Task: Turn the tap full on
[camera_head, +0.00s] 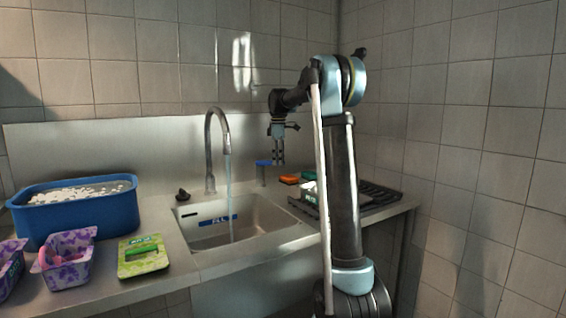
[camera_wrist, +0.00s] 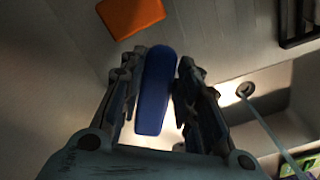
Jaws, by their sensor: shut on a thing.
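The grey gooseneck tap (camera_head: 211,150) stands behind the sink. A thin stream of water (camera_head: 230,200) falls from its spout into the basin. A blue handle (camera_head: 263,163) stands on a short post right of the tap. My gripper (camera_head: 278,161) points down at this handle in the head view. In the wrist view the blue handle (camera_wrist: 153,95) lies lengthwise between the two fingers of my gripper (camera_wrist: 170,62), which are shut on it. A thin stream also shows at the right of the wrist view (camera_wrist: 275,137).
The steel sink (camera_head: 262,228) has a blue label on its inner wall. An orange block (camera_head: 289,179) lies right of the handle, by a dark drying rack (camera_head: 372,197). A blue tub (camera_head: 75,212), purple baskets (camera_head: 62,270) and a green pack (camera_head: 143,262) stand left.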

